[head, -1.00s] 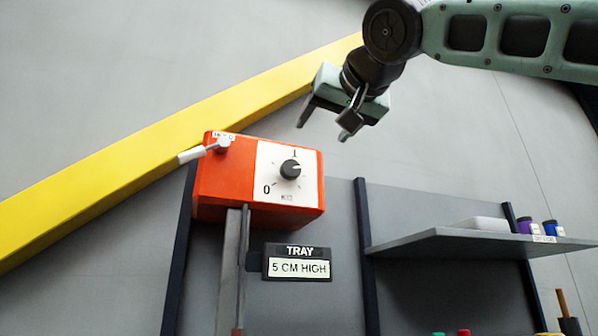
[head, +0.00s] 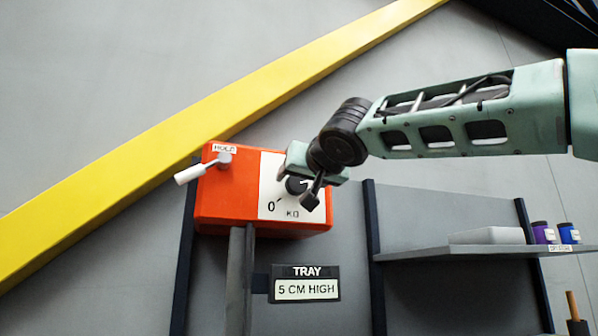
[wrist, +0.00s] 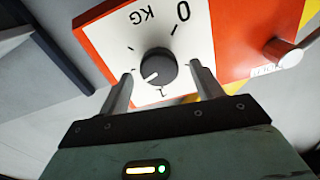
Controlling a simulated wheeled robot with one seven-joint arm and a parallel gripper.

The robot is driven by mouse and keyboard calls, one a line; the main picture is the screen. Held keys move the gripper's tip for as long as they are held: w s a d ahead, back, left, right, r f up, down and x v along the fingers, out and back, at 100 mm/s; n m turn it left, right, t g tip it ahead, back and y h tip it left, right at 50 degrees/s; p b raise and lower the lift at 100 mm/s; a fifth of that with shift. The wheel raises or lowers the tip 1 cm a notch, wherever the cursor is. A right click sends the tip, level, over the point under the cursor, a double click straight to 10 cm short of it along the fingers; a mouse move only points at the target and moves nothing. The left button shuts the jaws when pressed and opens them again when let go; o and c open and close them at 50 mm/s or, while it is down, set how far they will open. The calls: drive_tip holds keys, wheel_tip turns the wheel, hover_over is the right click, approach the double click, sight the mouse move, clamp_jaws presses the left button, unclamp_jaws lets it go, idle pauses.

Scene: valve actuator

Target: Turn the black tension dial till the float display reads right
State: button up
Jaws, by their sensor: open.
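The black dial (wrist: 157,67) sits on a white scale plate (wrist: 205,45) marked 0, 1 and KG, on an orange box (head: 225,200). In the wrist view its white pointer mark points towards the 1 side. My gripper (wrist: 160,88) is open, its two fingers on either side of the dial and apart from it. In the head view my gripper (head: 312,190) covers much of the dial (head: 297,185) and the 1. The display (head: 306,289) under the box reads "TRAY 5 CM HIGH".
A white-handled lever (head: 190,175) labelled HOLD sticks out left of the box. A grey post (head: 240,275) stands below it. A shelf (head: 450,252) with a white block and small jars is at the right. A yellow beam (head: 150,150) crosses behind.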

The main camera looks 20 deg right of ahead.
drive_tip(key=shift+w, duration=0.9)
drive_tip(key=shift+c, duration=0.3)
